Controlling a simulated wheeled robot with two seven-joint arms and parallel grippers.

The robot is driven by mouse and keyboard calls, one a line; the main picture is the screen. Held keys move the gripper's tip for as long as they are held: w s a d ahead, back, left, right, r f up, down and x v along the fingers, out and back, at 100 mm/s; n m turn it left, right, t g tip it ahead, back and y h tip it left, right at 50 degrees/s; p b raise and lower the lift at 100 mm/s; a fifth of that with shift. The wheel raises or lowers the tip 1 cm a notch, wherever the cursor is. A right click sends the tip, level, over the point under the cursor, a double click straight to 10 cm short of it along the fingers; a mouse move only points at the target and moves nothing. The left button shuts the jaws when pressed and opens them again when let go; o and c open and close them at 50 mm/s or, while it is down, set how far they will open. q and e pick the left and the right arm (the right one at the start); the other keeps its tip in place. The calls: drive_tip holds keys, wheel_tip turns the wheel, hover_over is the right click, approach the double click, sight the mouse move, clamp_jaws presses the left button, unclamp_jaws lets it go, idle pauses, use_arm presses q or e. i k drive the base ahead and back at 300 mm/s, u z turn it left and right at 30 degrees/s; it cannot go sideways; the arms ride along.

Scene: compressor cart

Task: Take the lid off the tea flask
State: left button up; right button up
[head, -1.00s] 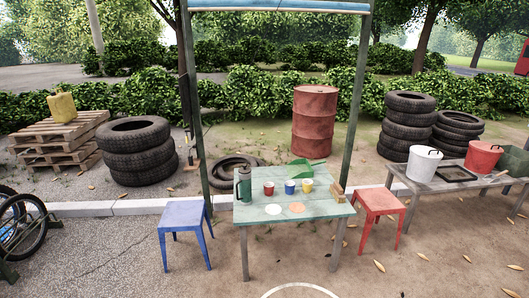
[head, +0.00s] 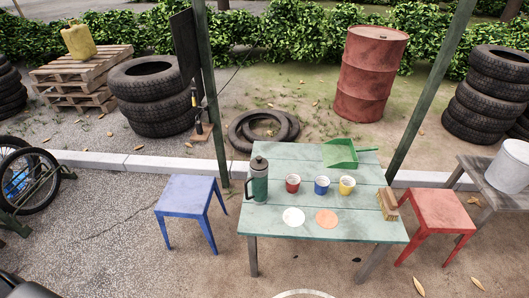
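The tea flask (head: 258,183) stands upright at the left end of the pale green table (head: 352,222). The lid is on the flask. Neither of my grippers shows in the head view. Nothing touches the flask.
Green posts rise behind. Ground in front is open.

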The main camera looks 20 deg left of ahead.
sight(259, 163)
drive_tip(key=z, duration=1.85)
drive_tip(key=i, duration=1.8)
drive_tip(key=u, duration=1.8)
drive_tip(key=i, duration=0.5)
drive_tip(key=u, duration=1)
